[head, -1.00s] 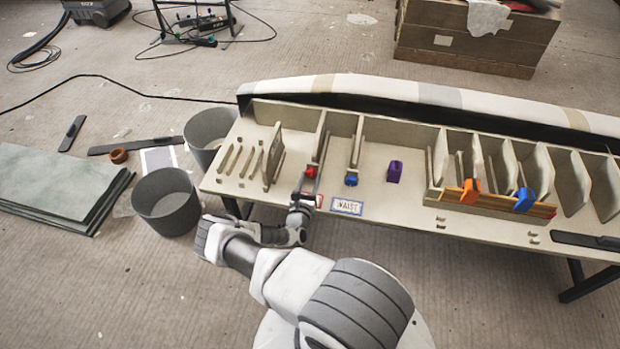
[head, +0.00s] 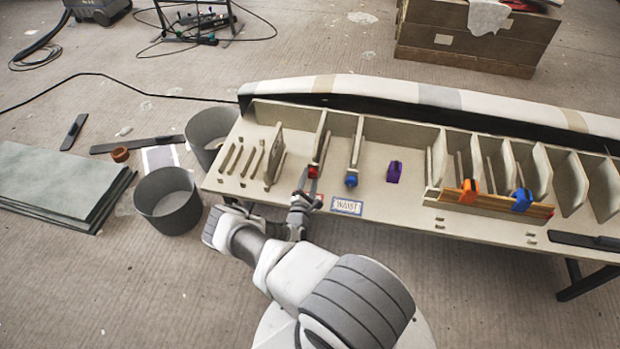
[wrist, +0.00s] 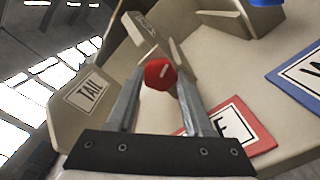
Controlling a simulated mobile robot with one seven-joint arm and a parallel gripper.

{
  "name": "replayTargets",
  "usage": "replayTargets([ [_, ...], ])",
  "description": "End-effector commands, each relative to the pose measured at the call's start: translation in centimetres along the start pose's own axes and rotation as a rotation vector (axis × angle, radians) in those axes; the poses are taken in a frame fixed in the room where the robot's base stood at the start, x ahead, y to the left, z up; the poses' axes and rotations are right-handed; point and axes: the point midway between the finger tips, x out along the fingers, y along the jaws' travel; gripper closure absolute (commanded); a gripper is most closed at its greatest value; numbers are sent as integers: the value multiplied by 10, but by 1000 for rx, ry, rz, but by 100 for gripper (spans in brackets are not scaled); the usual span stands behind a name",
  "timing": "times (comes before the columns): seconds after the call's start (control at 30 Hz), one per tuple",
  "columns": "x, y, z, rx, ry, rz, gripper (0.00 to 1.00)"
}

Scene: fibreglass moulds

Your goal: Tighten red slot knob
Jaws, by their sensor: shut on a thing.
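The red slot knob (head: 313,172) sits at the front end of a divider on the mould bench. In the wrist view the red knob (wrist: 159,74) shows a pale slot line and lies between the tips of my gripper (wrist: 158,80). My gripper (head: 308,182) reaches up to the knob from the front edge of the bench, and its fingers are closed on the knob's sides. A card with a red border (wrist: 232,122) lies just under the right finger, which hides part of it.
A blue knob (head: 351,180) and a purple block (head: 394,171) stand to the right. A blue-bordered card (head: 347,206) lies at the bench's front. A panel labelled "TAIL" (wrist: 88,90) stands left of the fingers. Two grey bins (head: 167,201) (head: 209,132) stand at left.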

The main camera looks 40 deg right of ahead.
Motion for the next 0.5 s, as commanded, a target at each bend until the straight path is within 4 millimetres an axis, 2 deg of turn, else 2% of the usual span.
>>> replayTargets([
  [0.2, -1, 0, 0, 153, 1, -1, 100],
  [0.5, -1, 0, 0, 271, 0, 0, 100],
])
